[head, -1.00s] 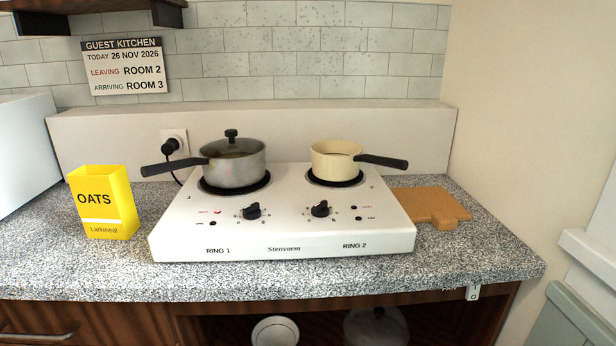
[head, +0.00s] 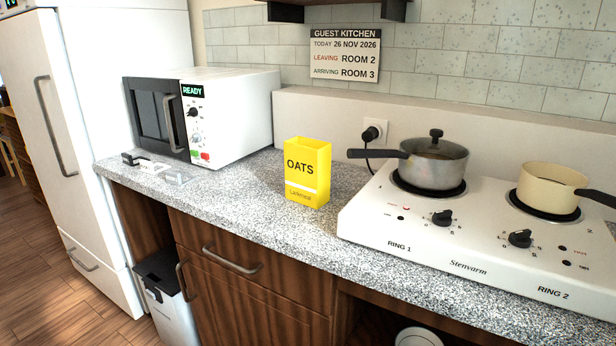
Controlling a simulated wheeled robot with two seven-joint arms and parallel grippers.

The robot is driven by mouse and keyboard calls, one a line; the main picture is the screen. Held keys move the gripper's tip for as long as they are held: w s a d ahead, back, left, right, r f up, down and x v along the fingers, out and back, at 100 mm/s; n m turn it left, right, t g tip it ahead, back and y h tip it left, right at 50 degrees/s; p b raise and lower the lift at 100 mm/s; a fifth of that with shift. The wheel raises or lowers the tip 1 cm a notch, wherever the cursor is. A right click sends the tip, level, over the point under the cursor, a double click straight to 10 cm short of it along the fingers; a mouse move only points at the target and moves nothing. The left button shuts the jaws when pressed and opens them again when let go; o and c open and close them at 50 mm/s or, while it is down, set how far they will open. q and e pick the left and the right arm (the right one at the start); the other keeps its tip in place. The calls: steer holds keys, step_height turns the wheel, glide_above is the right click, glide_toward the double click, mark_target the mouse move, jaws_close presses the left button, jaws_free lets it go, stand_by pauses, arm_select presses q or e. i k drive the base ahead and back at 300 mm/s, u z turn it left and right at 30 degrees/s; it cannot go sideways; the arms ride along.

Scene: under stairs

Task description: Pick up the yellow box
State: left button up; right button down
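The yellow box (head: 307,174), marked OATS, stands upright on the speckled counter (head: 250,215) near the middle of the head view. Its top looks open. It stands between the microwave and the hob, apart from both. Neither of my grippers shows in the view.
A white microwave (head: 238,115) reading READY stands left of the box. The two-ring hob (head: 400,245) on the right bears a grey lidded pan (head: 438,168) and a cream pan (head: 549,190). A tall white fridge (head: 100,90) is at the left. Counter in front of the box is clear.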

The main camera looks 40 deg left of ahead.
mark_target(307, 162)
steer(key=u, duration=3)
steer(key=i, duration=2.75)
steer(key=z, duration=2.95)
